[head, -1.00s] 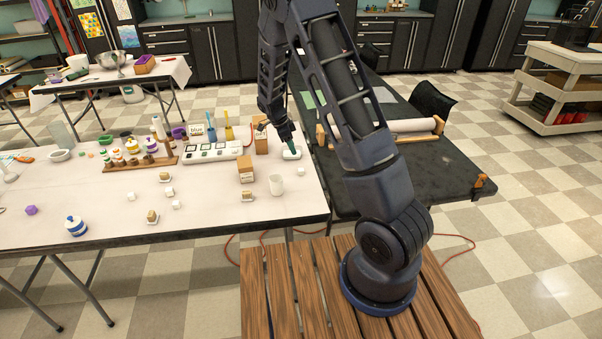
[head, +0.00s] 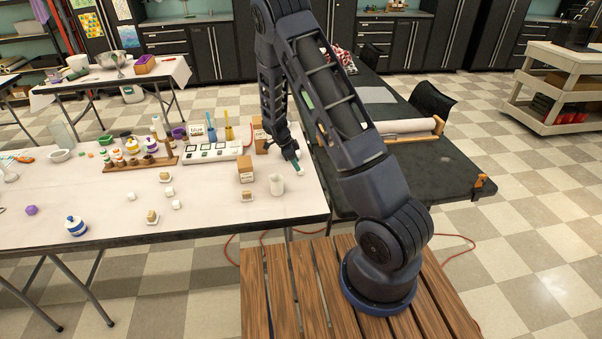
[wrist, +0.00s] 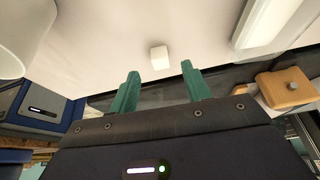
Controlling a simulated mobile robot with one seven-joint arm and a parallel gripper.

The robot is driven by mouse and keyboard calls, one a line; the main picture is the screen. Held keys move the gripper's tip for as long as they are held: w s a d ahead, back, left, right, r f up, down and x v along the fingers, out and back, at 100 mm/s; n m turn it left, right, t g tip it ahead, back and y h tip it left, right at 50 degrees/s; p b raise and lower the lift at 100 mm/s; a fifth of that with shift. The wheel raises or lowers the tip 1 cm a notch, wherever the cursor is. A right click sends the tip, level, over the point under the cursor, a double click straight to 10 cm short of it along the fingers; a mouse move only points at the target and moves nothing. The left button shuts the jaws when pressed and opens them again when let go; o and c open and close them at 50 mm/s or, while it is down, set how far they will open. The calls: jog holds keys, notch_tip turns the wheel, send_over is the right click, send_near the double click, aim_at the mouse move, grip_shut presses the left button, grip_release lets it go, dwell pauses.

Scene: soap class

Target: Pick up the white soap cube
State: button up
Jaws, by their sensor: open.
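A small white soap cube (head: 301,173) sits on the white table near its right edge. In the wrist view the white cube (wrist: 159,57) lies just beyond the fingertips, roughly centred between them. My gripper (head: 297,166) is open, with green fingers pointing down at the cube from the left and behind; it also shows in the wrist view (wrist: 160,70). Nothing is between the fingers. I cannot tell whether a finger touches the cube. More small white cubes (head: 170,191) lie further left on the table.
A white device with several panels (head: 213,151) lies behind. The dark table (head: 400,165) adjoins on the right.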

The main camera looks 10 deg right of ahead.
aim_at(301, 171)
jog(key=x, duration=0.4)
jog(key=shift+d, duration=0.1)
grip_shut()
jog(key=shift+r, duration=0.15)
